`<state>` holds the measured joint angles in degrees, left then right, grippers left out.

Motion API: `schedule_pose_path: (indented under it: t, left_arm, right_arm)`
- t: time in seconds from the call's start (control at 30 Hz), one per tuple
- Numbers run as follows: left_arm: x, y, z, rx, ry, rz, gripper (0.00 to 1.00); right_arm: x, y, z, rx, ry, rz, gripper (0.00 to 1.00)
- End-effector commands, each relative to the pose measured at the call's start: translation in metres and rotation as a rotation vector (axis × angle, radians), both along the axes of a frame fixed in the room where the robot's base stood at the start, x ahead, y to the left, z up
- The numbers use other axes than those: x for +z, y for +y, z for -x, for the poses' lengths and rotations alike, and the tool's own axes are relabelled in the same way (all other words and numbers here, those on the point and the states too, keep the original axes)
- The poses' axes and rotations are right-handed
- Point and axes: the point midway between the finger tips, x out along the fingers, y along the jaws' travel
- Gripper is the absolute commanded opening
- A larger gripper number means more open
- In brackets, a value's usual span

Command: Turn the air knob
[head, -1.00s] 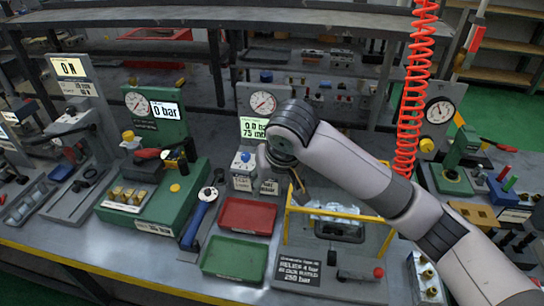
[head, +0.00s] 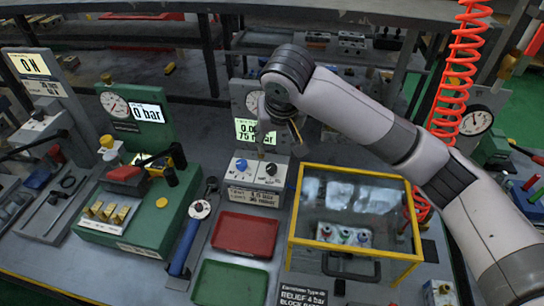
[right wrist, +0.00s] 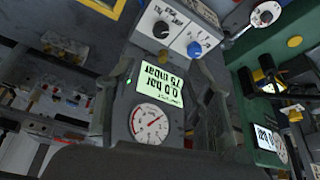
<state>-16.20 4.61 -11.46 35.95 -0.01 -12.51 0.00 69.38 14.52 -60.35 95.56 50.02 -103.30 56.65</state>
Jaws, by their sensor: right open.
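A small grey control box (head: 254,180) stands in the middle of the bench. I cannot read which label names air. Behind them is a gauge panel with a lit green display (right wrist: 158,84) reading 0.0 bar and 75 mbar. My left gripper is not in view.
A yellow-framed clear case (head: 352,174) stands right of the box. Red (head: 246,235) and green (head: 230,286) trays lie in front. A green valve station (head: 128,215) and a blue-handled tool (head: 184,246) are at left. A red coiled hose (head: 459,75) hangs at right.

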Motion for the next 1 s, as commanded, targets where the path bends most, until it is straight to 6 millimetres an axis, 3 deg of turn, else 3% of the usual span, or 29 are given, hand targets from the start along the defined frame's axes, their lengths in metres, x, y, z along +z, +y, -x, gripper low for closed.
schedule_pose_path:
  t: [0.37, 0.53, 0.7, 1.0]
  left_arm:
    - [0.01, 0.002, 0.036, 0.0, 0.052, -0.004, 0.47]
    - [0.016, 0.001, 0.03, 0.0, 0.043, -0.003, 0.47]
    - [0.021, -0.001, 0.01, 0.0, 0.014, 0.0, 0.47]
    - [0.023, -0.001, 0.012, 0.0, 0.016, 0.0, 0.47]
  right_arm:
    - [-0.063, 0.003, -0.025, -0.002, 0.005, 0.003, 0.48]
    - [-0.098, 0.005, -0.039, -0.002, 0.003, 0.004, 0.48]
    - [-0.128, 0.007, -0.051, -0.002, 0.002, 0.003, 0.48]
    - [-0.156, 0.009, -0.062, 0.001, 0.001, 0.001, 0.48]
